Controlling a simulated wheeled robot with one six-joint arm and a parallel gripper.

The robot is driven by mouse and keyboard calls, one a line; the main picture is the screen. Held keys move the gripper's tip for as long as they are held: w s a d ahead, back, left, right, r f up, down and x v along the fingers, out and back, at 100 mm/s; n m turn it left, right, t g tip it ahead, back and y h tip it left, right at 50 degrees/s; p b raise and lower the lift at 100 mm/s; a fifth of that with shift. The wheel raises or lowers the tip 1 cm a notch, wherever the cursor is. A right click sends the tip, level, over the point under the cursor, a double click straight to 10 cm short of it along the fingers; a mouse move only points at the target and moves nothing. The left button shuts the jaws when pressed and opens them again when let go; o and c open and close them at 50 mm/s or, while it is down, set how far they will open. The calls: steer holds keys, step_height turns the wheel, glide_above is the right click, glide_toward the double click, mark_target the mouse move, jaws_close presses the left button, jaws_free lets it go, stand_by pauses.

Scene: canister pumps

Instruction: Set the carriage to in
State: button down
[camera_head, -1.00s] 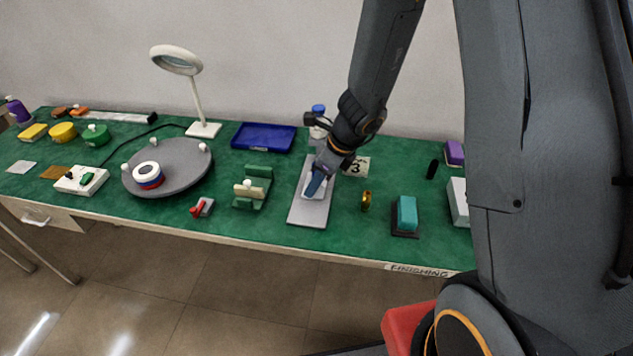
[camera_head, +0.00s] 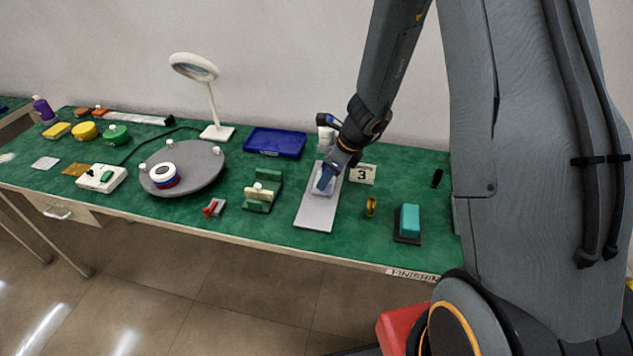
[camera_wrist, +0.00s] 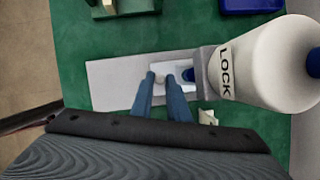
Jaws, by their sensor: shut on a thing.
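The light grey track plate (camera_head: 317,213) lies lengthwise from front to back on the green bench. The small white carriage (camera_head: 327,191) sits on it, around the middle or rear half, partly hidden by my gripper (camera_head: 326,181). In the wrist view, the blue fingertips of my gripper (camera_wrist: 166,78) are close together around a small pale knob (camera_wrist: 160,79) on the carriage. My gripper is shut on this knob. The plate (camera_wrist: 112,84) stretches bare to the left there. The white bottle-shaped body marked LOCK (camera_wrist: 268,68) stands at the plate's other end.
A card marked 3 (camera_head: 362,174) and a brass ring-like piece (camera_head: 370,207) are right of the plate. A teal block (camera_head: 410,220) is farther right. A green fixture (camera_head: 263,190) stands left, and a blue tray (camera_head: 275,142) lies behind. The bench front is mostly clear.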

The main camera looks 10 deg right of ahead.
steer(key=shift+w+d, duration=0.1)
steer(key=shift+w, duration=0.15)
steer(key=c, duration=1.7)
jaws_free()
steer(key=v, duration=0.7)
steer(key=shift+s+d+r, duration=0.15)
steer(key=shift+r, duration=0.2)
